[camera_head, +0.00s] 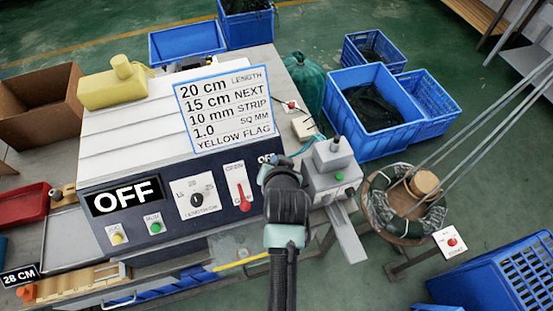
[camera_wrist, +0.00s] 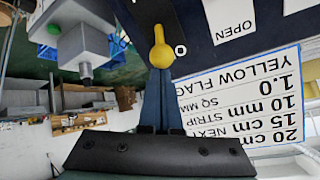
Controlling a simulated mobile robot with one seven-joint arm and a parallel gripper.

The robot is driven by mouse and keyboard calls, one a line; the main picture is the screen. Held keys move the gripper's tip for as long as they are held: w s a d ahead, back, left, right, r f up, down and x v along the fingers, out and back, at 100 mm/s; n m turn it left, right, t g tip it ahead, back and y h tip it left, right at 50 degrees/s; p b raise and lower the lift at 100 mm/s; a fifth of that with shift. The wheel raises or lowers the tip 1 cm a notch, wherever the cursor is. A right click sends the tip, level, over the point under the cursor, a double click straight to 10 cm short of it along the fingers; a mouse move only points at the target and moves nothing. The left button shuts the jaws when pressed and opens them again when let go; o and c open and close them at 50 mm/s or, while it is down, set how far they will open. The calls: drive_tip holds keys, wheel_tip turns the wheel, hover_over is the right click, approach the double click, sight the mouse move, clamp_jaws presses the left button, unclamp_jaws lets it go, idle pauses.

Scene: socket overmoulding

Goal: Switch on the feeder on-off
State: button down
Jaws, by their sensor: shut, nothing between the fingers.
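My gripper (camera_head: 280,172) is shut and empty, close to the right end of the dark control panel (camera_head: 165,208). It hides part of that panel end in the head view. In the wrist view its closed fingers (camera_wrist: 157,98) point at a yellow lever with a rounded end (camera_wrist: 161,54), on the dark panel face. The fingertips are at or very near the lever; I cannot tell if they touch. A small label beginning "OF" (camera_head: 265,158) is partly covered by my gripper. No feeder name is readable on the lever.
A red lever (camera_head: 243,199) under "OPEN", a length dial (camera_head: 197,200) and a large "OFF" display (camera_head: 124,196) share the panel. A grey unit with a green button (camera_head: 339,177) stands close right of my gripper. A wire reel (camera_head: 405,205) stands further right.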

drive_tip(key=shift+s+f, duration=0.1)
drive_tip(key=shift+f, duration=0.05)
drive_tip(key=shift+f+b, duration=0.1)
drive_tip(key=shift+b, duration=0.3)
drive_tip(key=shift+s+d+t, duration=0.1)
drive_tip(key=shift+t, duration=0.2)
